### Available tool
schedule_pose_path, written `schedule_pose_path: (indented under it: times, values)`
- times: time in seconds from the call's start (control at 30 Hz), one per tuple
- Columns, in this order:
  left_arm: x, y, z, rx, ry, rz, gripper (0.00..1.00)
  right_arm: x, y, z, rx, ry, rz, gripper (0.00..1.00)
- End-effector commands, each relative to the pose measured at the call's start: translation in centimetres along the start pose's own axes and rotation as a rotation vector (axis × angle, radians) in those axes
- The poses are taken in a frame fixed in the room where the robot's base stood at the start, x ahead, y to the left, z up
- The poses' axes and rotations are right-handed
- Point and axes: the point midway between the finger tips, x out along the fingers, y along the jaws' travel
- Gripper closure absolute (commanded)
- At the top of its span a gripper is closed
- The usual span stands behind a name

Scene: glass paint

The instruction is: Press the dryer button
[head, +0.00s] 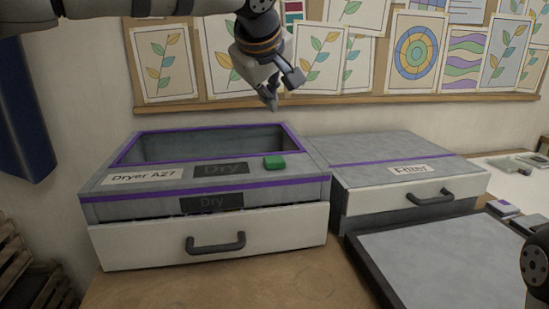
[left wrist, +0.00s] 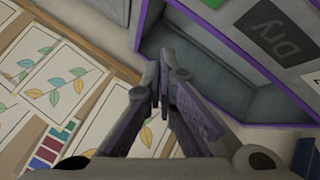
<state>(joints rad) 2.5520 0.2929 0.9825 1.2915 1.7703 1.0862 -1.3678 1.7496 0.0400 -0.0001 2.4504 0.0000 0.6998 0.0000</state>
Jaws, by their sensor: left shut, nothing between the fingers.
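The dryer (head: 110,210) is a grey box with purple trim and a label reading "Dryer A27". Its green button (head: 274,162) sits on the top front ledge, right of the dark "Dry" plate (head: 221,169). My left gripper (head: 271,102) is shut and empty, pointing down above the dryer's back right part, higher than the button and apart from it. In the left wrist view the shut fingertips (left wrist: 158,82) show beside the dryer's open recess (left wrist: 205,45), with the "Dry" plate (left wrist: 268,33) at upper right.
The dryer's white drawer (head: 140,243) has a dark handle. A "Filter" box (head: 375,152) with its own drawer stands to the right. A grey tray (head: 440,255) lies in front of it. A board with leaf drawings (head: 163,58) hangs behind. Part of my right arm shows at lower right.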

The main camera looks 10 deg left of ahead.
Motion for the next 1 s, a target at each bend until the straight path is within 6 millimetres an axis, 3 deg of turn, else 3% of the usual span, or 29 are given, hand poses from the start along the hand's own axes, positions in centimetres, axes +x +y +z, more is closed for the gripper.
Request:
schedule_pose_path:
  times: [0.53,1.0]
  values:
    - [5.1,-3.7,3.7,0.001,-0.001,-0.001,1.00,0.0,0.0,0.0,0.000,0.001,0.000,0.60]
    - [5.8,-4.3,4.2,0.000,-0.001,0.000,1.00,0.0,0.0,0.0,0.000,0.001,0.000,0.60]
